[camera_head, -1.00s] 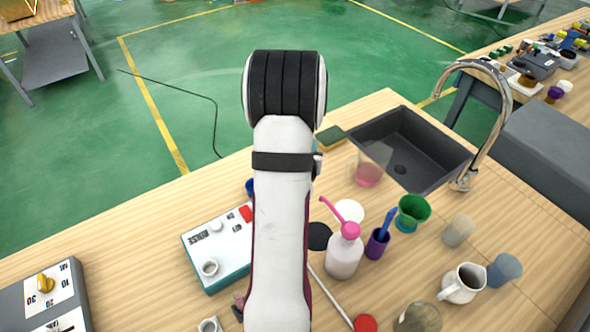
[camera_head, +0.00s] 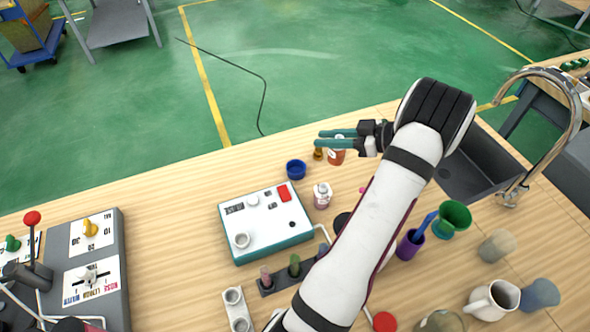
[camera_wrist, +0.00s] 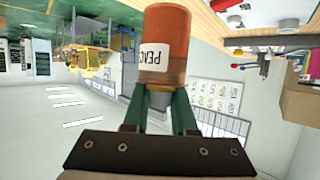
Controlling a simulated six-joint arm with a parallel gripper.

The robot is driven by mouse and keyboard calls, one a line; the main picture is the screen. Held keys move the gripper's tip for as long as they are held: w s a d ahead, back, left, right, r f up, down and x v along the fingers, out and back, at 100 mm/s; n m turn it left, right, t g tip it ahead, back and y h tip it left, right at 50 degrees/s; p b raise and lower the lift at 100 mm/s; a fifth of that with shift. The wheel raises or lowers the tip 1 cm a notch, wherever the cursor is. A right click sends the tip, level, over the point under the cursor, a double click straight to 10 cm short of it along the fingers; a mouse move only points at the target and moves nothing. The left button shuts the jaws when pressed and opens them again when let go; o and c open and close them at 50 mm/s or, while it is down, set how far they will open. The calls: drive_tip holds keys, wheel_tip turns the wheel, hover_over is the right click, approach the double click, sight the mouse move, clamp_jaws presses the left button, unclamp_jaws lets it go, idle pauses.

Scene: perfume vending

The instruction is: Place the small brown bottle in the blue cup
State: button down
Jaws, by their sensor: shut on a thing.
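My gripper (camera_head: 322,142) points left in the head view, with its green fingers shut around the top of an orange-brown bottle (camera_head: 337,158). In the wrist view the bottle (camera_wrist: 165,40) hangs beyond the fingertips (camera_wrist: 158,105), with part of a white label showing. The wrist picture appears upside down. A smaller amber-brown object (camera_head: 318,154) shows by the fingertips in the head view; I cannot tell whether it touches them. The blue cup (camera_head: 296,170) stands on the table just left of these, open at the top. It is not clearly visible in the wrist view.
A white-and-teal control box (camera_head: 262,235) lies in front of the cup, with a small labelled bottle (camera_head: 322,195) to its right. A purple cup (camera_head: 410,244), a green cup (camera_head: 455,216) and a sink (camera_head: 478,172) are at the right. The table is clear left of the cup.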

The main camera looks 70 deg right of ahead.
drive_tip(key=w+f, duration=0.7)
drive_tip(key=w+d+f, duration=0.1)
drive_tip(key=w+f, duration=0.3)
drive_tip(key=shift+w, duration=0.1)
drive_tip(key=c, duration=0.7)
unclamp_jaws()
